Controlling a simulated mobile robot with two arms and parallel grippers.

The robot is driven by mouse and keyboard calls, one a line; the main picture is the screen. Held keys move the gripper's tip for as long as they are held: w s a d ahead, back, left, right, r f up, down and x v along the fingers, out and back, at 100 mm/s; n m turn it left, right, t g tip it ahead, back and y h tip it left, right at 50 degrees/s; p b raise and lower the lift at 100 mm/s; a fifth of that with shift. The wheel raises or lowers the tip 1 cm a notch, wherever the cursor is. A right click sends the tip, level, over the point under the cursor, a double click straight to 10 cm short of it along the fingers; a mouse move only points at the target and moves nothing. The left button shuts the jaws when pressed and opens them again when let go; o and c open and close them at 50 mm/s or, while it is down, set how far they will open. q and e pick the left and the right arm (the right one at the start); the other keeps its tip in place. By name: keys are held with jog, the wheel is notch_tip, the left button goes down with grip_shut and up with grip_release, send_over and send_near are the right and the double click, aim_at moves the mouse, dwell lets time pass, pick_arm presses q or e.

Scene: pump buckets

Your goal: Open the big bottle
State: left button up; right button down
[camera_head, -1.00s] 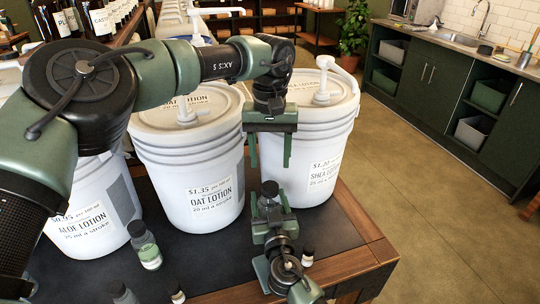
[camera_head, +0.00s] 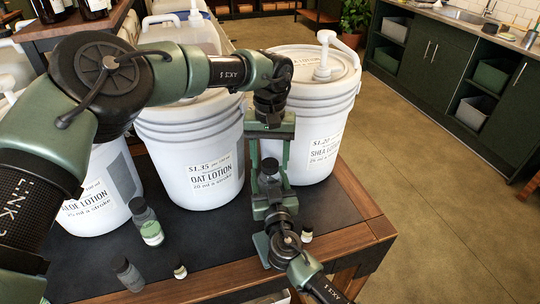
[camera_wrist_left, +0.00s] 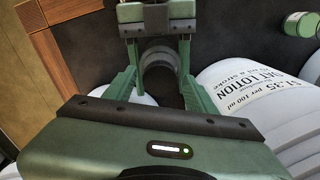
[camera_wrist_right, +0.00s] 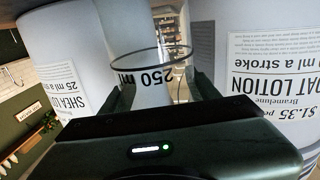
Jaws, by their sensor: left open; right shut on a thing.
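My right gripper (camera_head: 274,212) is shut on the big bottle, which stands upright with its dark cap (camera_head: 270,166) on. In the right wrist view the clear bottle (camera_wrist_right: 150,92) shows a "250 ml" mark between the fingers. My left gripper (camera_head: 271,160) is open and points down over the cap. In the left wrist view its two green fingers (camera_wrist_left: 157,90) stand apart, with the dark round cap (camera_wrist_left: 157,62) between and just beyond them. I cannot tell whether they touch it. The bottle's body is mostly hidden in the head view by the right gripper.
White pump buckets stand close behind: oat lotion (camera_head: 200,150), shea lotion (camera_head: 312,110) and aloe lotion (camera_head: 95,200). A green-labelled bottle (camera_head: 150,230) and smaller bottles (camera_head: 128,274) (camera_head: 179,268) (camera_head: 306,232) stand on the dark-topped table (camera_head: 225,245). Its wooden edge is at right.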

pick_arm(q)
grip_shut()
jog(key=n, duration=1.3)
jog(key=shift+n, duration=0.4)
jog(key=shift+o, duration=0.3)
grip_release()
jog(key=shift+r, duration=0.15)
